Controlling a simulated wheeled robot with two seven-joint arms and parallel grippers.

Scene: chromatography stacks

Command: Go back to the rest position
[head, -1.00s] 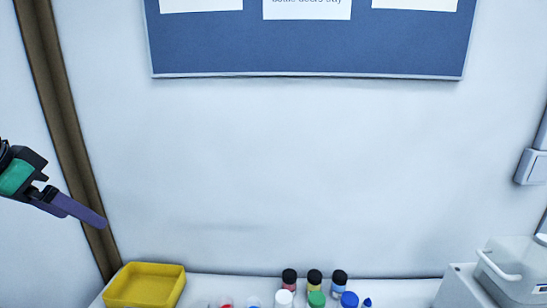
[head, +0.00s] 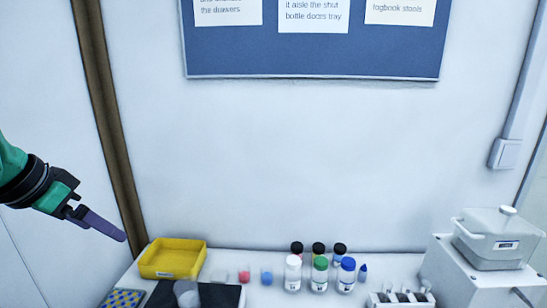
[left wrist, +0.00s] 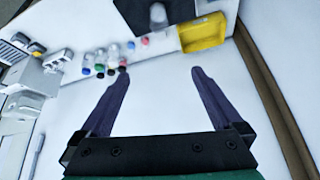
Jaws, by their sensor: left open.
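My left gripper (head: 105,228) comes in from the left edge in the head view, raised in front of the wall, left of the yellow tray. In the left wrist view its two dark fingers (left wrist: 158,98) stand wide apart with nothing between them. It is open and empty, apart from everything on the bench. My right gripper is not in any view.
A yellow tray (head: 172,272) stands on the white bench (head: 225,296) at the left. Several capped bottles (head: 320,275) stand mid-bench. A white lidded box (head: 497,240) sits on a white block at the right. A blue notice board (head: 315,55) hangs above.

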